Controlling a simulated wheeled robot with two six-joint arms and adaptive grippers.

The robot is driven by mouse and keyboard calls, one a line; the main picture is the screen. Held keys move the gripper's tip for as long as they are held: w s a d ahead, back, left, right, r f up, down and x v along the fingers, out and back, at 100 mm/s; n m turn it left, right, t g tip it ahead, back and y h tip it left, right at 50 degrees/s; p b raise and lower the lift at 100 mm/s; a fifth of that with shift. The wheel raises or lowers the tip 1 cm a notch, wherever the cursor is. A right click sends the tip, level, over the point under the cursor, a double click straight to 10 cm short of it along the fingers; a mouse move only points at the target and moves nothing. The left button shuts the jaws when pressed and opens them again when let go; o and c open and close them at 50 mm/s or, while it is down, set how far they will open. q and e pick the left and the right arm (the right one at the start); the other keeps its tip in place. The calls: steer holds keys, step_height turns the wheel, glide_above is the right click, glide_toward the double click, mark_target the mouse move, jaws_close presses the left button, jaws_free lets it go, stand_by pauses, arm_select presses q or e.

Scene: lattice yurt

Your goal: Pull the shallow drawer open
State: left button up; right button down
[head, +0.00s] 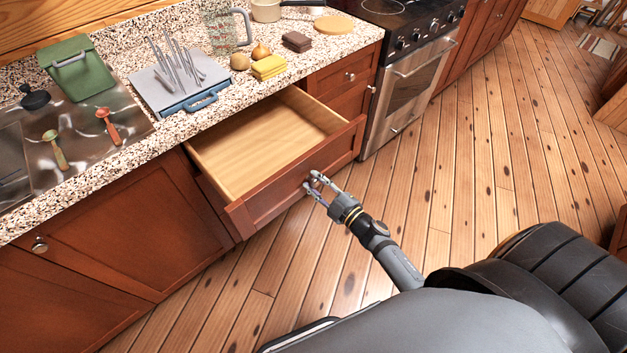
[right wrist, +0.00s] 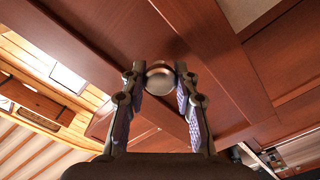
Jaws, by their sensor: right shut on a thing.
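The shallow drawer (head: 262,212) is a red-brown wooden drawer under the speckled counter. It stands well out from the cabinet in the head view, and its pale wooden inside is empty where it shows. My right gripper (head: 311,184) is at the drawer front, shut on its round knob. In the right wrist view the metal knob (right wrist: 160,78) sits between the two fingertips of my right gripper (right wrist: 160,82), against the drawer front (right wrist: 110,38). The knob is mostly hidden by the fingers in the head view. My left gripper is not in view.
A sink lies at the left. A steel oven (head: 408,85) stands right of the drawer. The plank floor (head: 480,160) is clear in front.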

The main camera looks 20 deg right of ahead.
steer(key=c, duration=1)
jaws_free()
steer(key=shift+s, duration=0.1)
steer(key=v, duration=1.1)
steer(key=shift+s+d, duration=0.15)
steer(key=shift+s, duration=0.25)
